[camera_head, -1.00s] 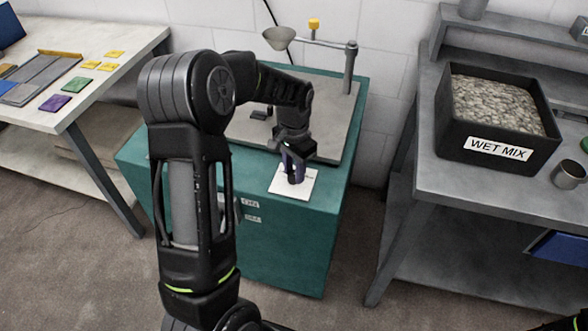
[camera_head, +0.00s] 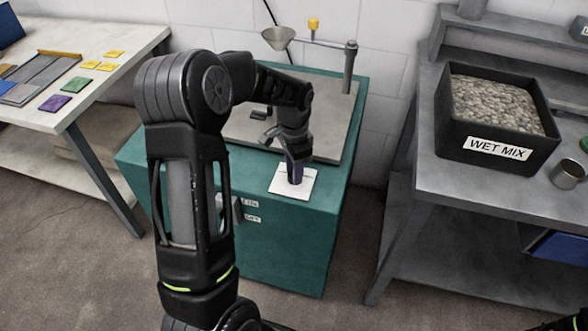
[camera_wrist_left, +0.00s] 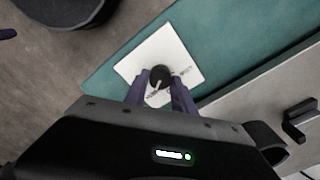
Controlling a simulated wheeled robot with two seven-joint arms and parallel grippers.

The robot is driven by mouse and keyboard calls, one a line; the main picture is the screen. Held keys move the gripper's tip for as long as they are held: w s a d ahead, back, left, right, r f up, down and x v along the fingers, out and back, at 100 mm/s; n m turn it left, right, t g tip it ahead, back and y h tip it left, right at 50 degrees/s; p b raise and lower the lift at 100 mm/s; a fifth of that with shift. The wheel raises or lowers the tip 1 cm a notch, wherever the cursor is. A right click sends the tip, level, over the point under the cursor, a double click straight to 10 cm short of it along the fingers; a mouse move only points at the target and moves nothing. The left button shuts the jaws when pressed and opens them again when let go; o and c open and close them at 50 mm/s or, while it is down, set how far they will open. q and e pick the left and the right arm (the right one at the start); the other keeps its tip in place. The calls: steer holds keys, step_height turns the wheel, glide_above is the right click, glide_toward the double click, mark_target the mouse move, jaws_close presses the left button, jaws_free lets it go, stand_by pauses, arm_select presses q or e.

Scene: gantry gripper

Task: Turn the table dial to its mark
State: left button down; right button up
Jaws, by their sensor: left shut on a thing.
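The table dial is a small dark round knob (camera_wrist_left: 160,76) with a pale pointer line, set on a white square plate (camera_wrist_left: 184,55) with small lettering, in the left wrist view. In the head view the white plate (camera_head: 308,186) lies on the front right corner of the teal cabinet top, and my gripper hides the knob. My left gripper (camera_wrist_left: 161,85) points down at the plate, its two purple-blue fingers shut on the knob from both sides. It also shows in the head view (camera_head: 295,177). My right gripper is not in view.
The teal cabinet (camera_head: 290,248) carries a grey slab (camera_head: 328,140) with a post (camera_head: 349,68) and a funnel (camera_head: 279,37). A table with coloured cards (camera_head: 55,103) stands left; a bench with a WET MIX bin (camera_head: 497,150) and metal cup (camera_head: 568,173) stands right.

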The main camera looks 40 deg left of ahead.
arm_select(q)
steer(key=c, duration=1.1)
jaws_free()
steer(key=shift+o, duration=0.2)
steer(key=shift+r, duration=0.15)
step_height(320, 180, up, 8)
steer(key=shift+f, duration=0.2)
